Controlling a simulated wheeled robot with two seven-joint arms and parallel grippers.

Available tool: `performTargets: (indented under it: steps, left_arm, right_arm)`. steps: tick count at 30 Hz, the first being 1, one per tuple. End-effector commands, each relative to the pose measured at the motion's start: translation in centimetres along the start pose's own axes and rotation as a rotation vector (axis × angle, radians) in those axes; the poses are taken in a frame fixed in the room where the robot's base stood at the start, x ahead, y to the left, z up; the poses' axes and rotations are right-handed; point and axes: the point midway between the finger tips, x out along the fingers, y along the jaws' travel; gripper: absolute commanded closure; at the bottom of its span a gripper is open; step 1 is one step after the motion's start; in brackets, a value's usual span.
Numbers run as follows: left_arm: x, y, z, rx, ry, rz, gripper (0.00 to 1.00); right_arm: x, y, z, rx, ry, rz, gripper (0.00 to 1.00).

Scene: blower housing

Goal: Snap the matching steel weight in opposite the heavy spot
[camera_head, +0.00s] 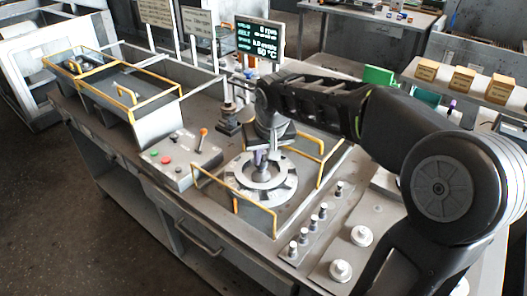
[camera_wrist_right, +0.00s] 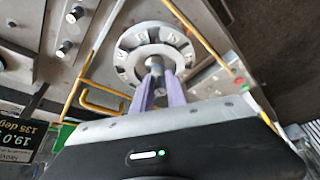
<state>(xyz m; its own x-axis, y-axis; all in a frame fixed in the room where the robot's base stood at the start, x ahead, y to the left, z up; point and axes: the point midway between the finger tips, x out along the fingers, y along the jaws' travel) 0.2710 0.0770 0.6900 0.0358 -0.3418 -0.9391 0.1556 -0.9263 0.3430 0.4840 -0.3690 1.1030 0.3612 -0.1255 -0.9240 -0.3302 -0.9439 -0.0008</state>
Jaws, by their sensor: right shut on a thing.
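The round grey rotor (camera_head: 244,182) lies flat on the machine bench, with slots around its ring; it also shows in the wrist view (camera_wrist_right: 130,42). My right gripper (camera_head: 260,160) reaches down over the rotor. In the wrist view its purple fingers (camera_wrist_right: 154,84) are shut on a small steel weight (camera_wrist_right: 153,62), which is over the near part of the ring. I cannot tell whether the weight touches the ring. Several similar steel weights (camera_head: 314,222) stand in a row on a strip right of the rotor. My left gripper is not in view.
Yellow guard rails (camera_head: 232,197) flank the rotor. A control box (camera_head: 182,160) with coloured buttons stands at the left, and a display (camera_head: 259,42) stands behind. White round knobs (camera_head: 340,270) sit at front right. Small boxes (camera_head: 462,80) stand on a shelf at back right.

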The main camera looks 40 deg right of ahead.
Motion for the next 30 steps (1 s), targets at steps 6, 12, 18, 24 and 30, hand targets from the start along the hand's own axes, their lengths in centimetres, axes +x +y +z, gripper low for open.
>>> performTargets:
  steps: [6, 12, 18, 24, 30]
  left_arm:
    - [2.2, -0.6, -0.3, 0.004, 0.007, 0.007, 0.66]
    - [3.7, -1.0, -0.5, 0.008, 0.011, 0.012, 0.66]
    - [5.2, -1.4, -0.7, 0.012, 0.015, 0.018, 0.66]
    - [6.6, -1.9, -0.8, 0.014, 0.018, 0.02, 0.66]
    - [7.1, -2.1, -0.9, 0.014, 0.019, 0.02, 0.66]
  right_arm:
    - [3.2, 0.1, 1.4, 0.0, -0.002, 0.0, 1.0]
    - [5.6, 0.0, 2.3, 0.001, 0.0, 0.0, 1.0]
    - [7.9, 0.0, 3.3, 0.002, -0.001, 0.0, 1.0]
    - [9.7, 0.0, 4.0, 0.001, 0.001, 0.0, 1.0]
    - [10.2, 0.0, 4.2, 0.0, 0.001, 0.0, 1.0]
